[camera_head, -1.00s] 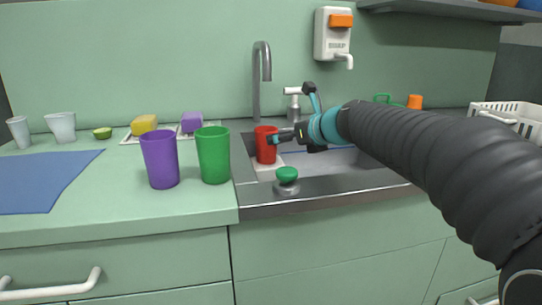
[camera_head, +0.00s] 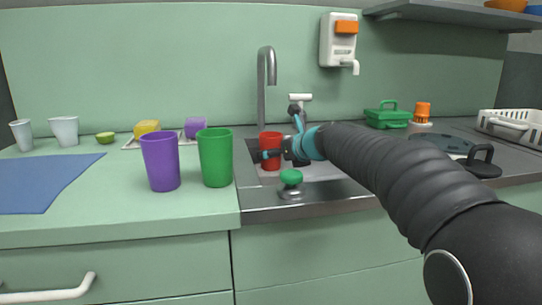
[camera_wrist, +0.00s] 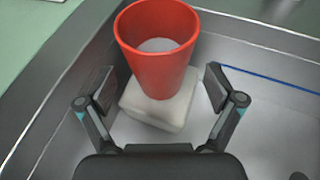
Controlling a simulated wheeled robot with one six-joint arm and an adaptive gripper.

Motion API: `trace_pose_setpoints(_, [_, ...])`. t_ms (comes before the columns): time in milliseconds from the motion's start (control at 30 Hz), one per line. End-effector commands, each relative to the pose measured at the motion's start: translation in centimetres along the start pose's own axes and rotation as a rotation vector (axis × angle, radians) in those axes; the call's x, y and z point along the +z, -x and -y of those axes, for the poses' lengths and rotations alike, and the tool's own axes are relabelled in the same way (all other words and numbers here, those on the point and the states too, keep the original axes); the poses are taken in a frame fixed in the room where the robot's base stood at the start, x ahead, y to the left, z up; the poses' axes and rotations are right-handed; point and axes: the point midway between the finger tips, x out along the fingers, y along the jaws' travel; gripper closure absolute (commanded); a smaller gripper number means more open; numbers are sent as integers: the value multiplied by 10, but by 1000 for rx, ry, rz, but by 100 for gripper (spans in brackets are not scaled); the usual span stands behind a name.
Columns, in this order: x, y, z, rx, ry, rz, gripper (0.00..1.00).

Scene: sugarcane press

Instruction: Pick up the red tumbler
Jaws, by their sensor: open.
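The red tumbler (camera_head: 270,139) stands upright at the left end of the sink. In the wrist view the tumbler (camera_wrist: 157,58) is open at the top and stands on a pale block (camera_wrist: 158,108) in the metal basin. My gripper (camera_wrist: 158,92) is open, with one finger on each side of the tumbler's lower part. A gap shows between each finger and the tumbler. In the head view my gripper (camera_head: 272,154) overlaps the tumbler's middle.
A green tumbler (camera_head: 215,158) and a purple tumbler (camera_head: 160,162) stand on the counter left of the sink. A green-topped knob (camera_head: 290,177) is on the sink's front rim. The faucet (camera_head: 262,85) rises behind. A dark pan (camera_head: 440,143) lies at right.

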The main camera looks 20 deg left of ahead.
Motion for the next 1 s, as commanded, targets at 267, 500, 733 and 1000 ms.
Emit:
trace_pose_setpoints(267, [0, -33, -1, 1, 1, 0, 8])
trace_pose_setpoints(500, [0, -35, -1, 0, 0, 0, 8])
trace_pose_setpoints(733, [0, -35, -1, 0, 0, 0, 55])
trace_pose_setpoints(1000, [0, -35, -1, 0, 1, 0, 86])
